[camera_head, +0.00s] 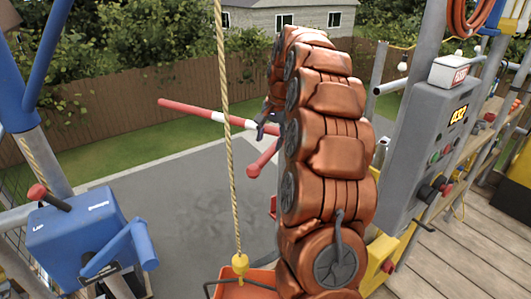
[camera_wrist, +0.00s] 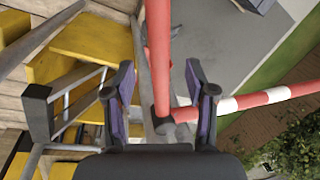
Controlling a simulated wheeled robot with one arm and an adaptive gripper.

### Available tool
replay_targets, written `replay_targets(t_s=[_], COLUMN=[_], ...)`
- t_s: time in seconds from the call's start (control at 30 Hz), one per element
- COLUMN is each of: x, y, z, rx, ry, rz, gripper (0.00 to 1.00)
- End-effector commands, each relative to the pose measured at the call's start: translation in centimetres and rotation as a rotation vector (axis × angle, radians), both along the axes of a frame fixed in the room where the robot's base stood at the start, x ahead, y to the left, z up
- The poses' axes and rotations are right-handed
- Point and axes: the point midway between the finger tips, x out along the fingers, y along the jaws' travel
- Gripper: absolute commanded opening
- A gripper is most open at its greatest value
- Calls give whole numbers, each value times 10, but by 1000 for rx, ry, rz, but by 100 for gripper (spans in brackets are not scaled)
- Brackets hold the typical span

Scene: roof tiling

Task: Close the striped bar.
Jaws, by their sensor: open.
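The red-and-white striped bar (camera_head: 207,117) sticks out over the grey paved ground in the head view, sloping down to the right until my arm hides it. A plain red bar (camera_head: 264,157) with a rounded end shows just below it. In the wrist view the striped bar (camera_wrist: 262,98) runs right from a dark joint, where the plain red bar (camera_wrist: 158,50) meets it. My gripper (camera_wrist: 160,98) is open, with the joint and red bar seen between its fingers. I cannot tell how far beyond the fingertips they are. In the head view my gripper (camera_head: 266,122) is mostly hidden behind my arm.
A blue box with a lever (camera_head: 78,232) stands at the left. A rope (camera_head: 226,130) hangs to an orange bucket (camera_head: 246,284). A grey control panel (camera_head: 432,140) stands right of my arm, beside wooden planks (camera_head: 465,260). Yellow steps (camera_wrist: 95,38) are left in the wrist view.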

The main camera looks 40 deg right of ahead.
Motion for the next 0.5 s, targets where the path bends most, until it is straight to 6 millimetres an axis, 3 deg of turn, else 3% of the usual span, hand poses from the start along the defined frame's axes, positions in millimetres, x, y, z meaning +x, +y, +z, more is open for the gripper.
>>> replay_targets(t_s=[0.5], x=[8], y=[4], z=[-56], rx=[1], ry=[3], rz=[-2], gripper=[56])
